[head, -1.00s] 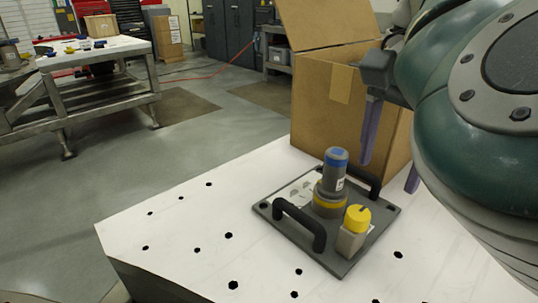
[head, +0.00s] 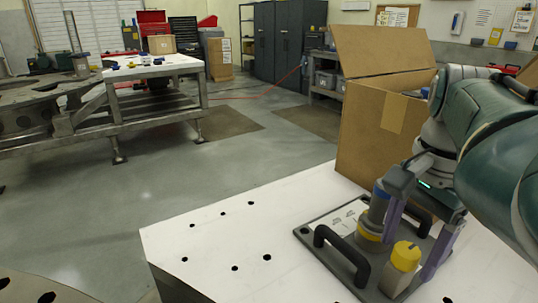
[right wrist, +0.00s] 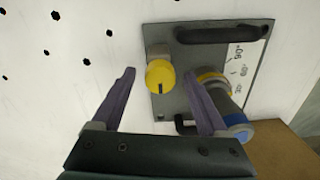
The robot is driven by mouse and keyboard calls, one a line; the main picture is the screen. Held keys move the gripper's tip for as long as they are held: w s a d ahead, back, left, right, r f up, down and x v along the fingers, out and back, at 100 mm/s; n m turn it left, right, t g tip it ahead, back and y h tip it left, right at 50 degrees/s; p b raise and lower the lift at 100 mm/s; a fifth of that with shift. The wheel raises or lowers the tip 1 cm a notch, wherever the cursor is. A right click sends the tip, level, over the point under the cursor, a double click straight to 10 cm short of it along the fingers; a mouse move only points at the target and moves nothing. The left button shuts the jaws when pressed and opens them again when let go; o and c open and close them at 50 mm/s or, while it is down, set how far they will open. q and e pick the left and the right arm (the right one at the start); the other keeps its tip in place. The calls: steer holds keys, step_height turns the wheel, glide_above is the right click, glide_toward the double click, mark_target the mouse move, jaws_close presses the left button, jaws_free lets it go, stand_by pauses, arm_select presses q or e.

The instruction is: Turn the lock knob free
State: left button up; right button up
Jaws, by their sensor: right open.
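The yellow lock knob (head: 406,254) sits on a grey block on the dark turret plate (head: 310,227). It also shows in the right wrist view (right wrist: 160,75), with a dark line on its face. A grey post (head: 375,212) with a blue band and a yellow ring stands beside it. My right gripper (head: 409,260) is open over the plate. In the right wrist view its purple fingers (right wrist: 160,78) appear on either side of the knob, with gaps on both sides. The right finger partly hides the post. No contact with the knob shows. My left gripper is out of view.
Two black handles rise from the plate; the near one (head: 342,255) is close to the knob. An open cardboard box (head: 375,130) stands behind. The white table (head: 215,240) with several holes is clear to the left.

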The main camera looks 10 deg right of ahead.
steer(key=shift+c, duration=0.4)
jaws_close()
